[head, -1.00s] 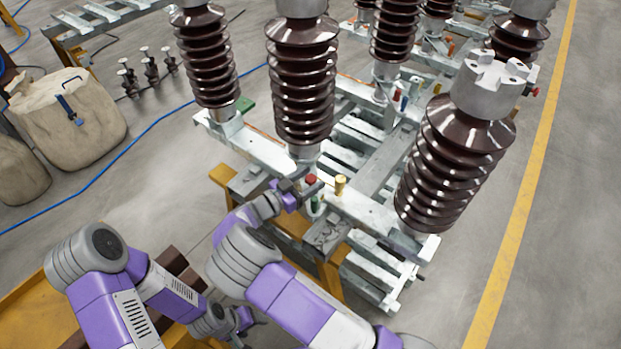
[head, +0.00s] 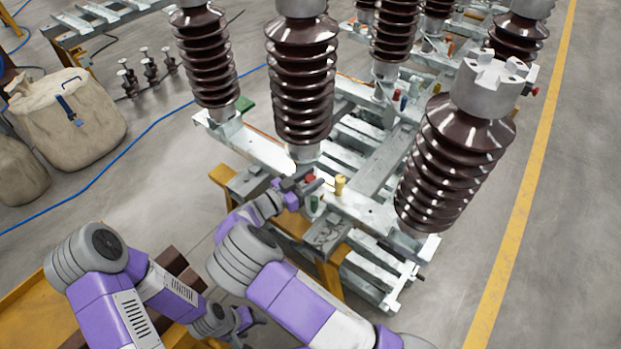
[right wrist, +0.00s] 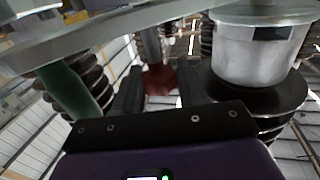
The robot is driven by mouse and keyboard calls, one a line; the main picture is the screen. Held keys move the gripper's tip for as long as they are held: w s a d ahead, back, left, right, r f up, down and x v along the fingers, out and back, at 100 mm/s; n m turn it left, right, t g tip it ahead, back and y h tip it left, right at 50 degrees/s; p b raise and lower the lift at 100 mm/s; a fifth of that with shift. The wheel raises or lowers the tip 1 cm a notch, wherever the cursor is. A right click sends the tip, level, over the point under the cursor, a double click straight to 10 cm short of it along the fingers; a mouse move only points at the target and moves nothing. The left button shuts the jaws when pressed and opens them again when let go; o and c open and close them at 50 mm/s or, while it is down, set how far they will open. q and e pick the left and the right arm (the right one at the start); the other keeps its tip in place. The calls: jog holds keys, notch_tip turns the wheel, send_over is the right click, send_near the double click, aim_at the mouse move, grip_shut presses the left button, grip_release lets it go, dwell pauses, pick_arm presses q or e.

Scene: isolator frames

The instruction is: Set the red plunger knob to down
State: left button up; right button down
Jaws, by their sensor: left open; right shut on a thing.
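The red plunger knob (head: 310,178) stands at the front beam of the steel frame, below the middle brown insulator. My right gripper (head: 304,186) is at the knob and shut on it. In the right wrist view, the red knob (right wrist: 158,80) shows between the two dark fingers (right wrist: 160,92), with a rod beyond it. The fingers partly hide the knob in the head view. My left gripper (head: 247,325) is open and empty, low in the head view, well away from the knob.
A yellow knob (head: 340,184) stands just right of the red one, and a green part (head: 315,204) lies close below it. Ribbed brown insulators (head: 303,85) rise close behind the gripper. Bare floor (head: 140,190) lies to the left.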

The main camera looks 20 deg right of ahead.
notch_tip(320, 180, down, 3)
jog(key=shift+r+b, duration=0.2)
jog(key=shift+b, duration=0.4)
jog(key=shift+s, duration=0.1)
jog(key=c, duration=0.7)
grip_release()
jog(key=shift+c, duration=0.2)
jog(key=shift+a+r, duration=0.1)
jog(key=shift+a, duration=0.05)
jog(key=v, duration=0.7)
jog(key=shift+p, duration=0.35)
jog(key=shift+a, duration=0.15)
